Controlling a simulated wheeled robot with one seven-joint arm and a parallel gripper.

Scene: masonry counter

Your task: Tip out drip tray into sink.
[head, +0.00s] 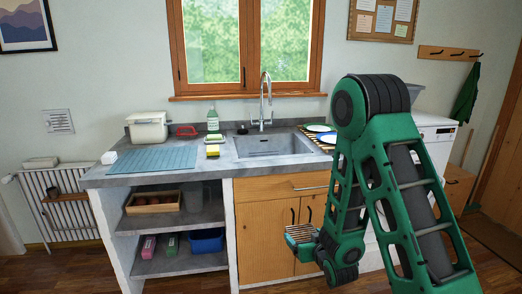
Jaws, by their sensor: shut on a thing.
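A small grey slatted tray with reddish edges, which looks like the drip tray (299,233), is at my gripper (311,244) in front of the wooden cabinet doors. My gripper is shut on it, low and below the counter top. The fingers are small and partly hidden by the tray and my arm. The tray looks roughly level; I cannot tell whether it holds liquid. The grey sink (268,147) is set in the counter above and behind, with a tall chrome tap (263,100) at its back edge. The basin shows no objects.
The cabinet drawer handle (311,188) sticks out.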

